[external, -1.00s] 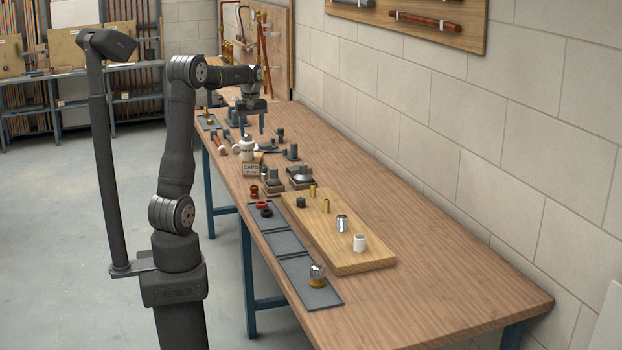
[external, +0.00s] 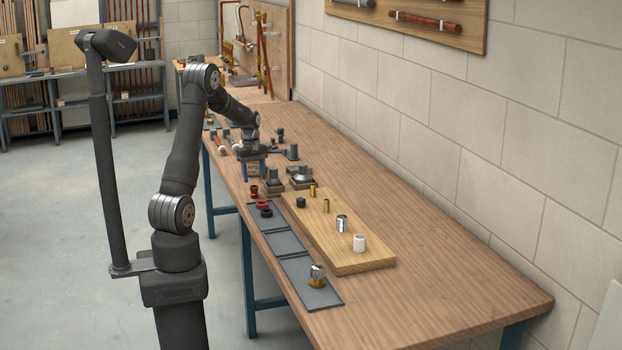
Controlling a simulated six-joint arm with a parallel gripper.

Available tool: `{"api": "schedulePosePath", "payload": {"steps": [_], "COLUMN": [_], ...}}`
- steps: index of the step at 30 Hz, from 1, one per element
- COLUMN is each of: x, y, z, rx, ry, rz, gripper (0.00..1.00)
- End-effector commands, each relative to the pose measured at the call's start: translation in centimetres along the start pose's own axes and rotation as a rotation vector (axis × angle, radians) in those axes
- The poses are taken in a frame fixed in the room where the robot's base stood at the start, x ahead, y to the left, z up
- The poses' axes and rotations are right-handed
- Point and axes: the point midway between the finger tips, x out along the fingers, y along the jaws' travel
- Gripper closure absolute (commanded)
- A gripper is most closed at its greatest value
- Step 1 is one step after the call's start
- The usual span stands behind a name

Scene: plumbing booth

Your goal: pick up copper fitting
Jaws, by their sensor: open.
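A small reddish-brown piece that looks like the copper fitting (external: 254,191) stands on the bench near its left edge, just above the dark tray with red and black rings. My gripper (external: 254,175) points down over the bench, a little beyond the fitting and apart from it. It is open, with nothing seen between its fingers. The fingertips are small and hard to make out.
Dark stands (external: 301,176) sit right of my gripper. A wooden board (external: 348,248) holds a dark cap, brass pieces, a chrome piece and a white piece. Dark trays (external: 315,289) line the bench's left edge. The bench's right side (external: 450,270) is clear.

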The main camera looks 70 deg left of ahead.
Motion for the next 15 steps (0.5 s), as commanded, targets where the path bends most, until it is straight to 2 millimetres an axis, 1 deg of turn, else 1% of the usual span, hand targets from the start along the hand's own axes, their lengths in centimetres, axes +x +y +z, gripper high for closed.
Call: {"api": "schedulePosePath", "payload": {"steps": [5, 10, 12, 15], "x": [1.2, 3.8, 4.7, 5.5], "y": [-0.2, -0.7, -0.6, -0.6], "z": [0.1, 0.2, 0.2, 0.2], "rx": [0.0, 0.001, 0.001, 0.001], "ry": [-0.001, -0.002, -0.002, -0.001], "rz": [-0.002, -0.003, -0.002, -0.001], "gripper": [0.45, 0.45, 0.45, 0.45]}}
